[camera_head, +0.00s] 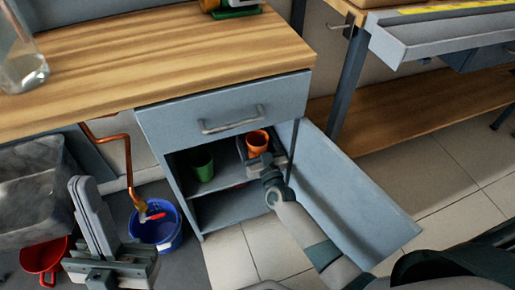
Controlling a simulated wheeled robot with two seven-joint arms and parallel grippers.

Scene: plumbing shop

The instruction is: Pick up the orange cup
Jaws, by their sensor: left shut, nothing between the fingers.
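The orange cup (257,139) stands on the upper shelf of the open grey cabinet (183,190), at its right side. My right gripper (259,158) reaches into the cabinet from the lower right and is right in front of the cup, overlapping its lower part. I cannot tell whether its fingers touch the cup or whether they are open or shut. My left gripper (84,184) points up at the lower left, away from the cabinet. It is shut and empty.
A green cup (203,166) stands left of the orange cup. The cabinet door (350,195) hangs open at right, beside my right arm. A drawer (225,112) and wooden worktop (160,55) are above. A blue bucket (157,234) and red container (43,258) are at lower left.

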